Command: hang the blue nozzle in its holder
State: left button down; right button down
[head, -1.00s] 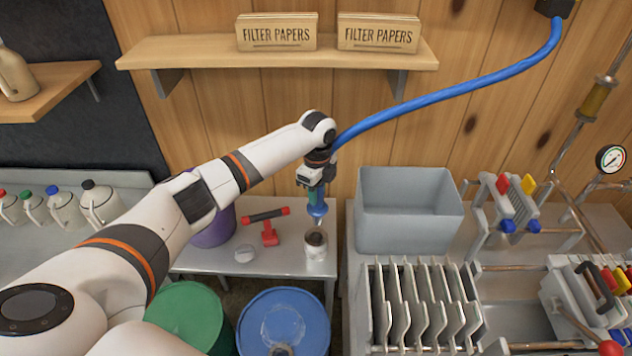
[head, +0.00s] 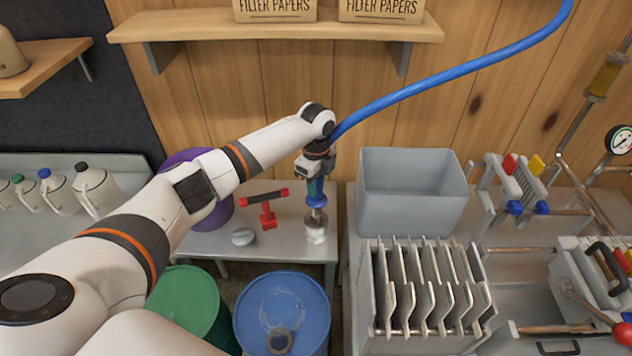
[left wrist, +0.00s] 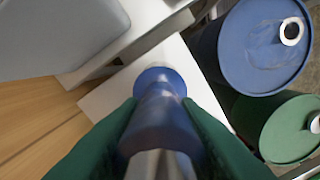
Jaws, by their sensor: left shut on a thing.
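The blue nozzle (head: 317,201) points down, with the blue hose (head: 450,75) running from my left gripper up to the right. My left gripper (head: 315,186) is shut on the nozzle; in the left wrist view the green fingers (left wrist: 163,118) flank its blue body (left wrist: 160,85). My right gripper is not in view.
A red tool with a black handle (head: 266,213) and a grey lump (head: 243,236) lie left of the holder. A grey bin (head: 413,215) stands to the right. Blue (head: 283,310) and green (head: 188,303) drums stand in front. A shelf (head: 270,27) is above.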

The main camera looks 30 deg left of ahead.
aim_at(316, 203)
pick_arm(q)
jog(key=shift+f+b, duration=1.3)
jog(key=shift+f, duration=1.3)
jog(key=shift+f+b, duration=0.85)
jog(key=shift+f, duration=0.6)
jog(key=shift+c, duration=1.8)
grip_release()
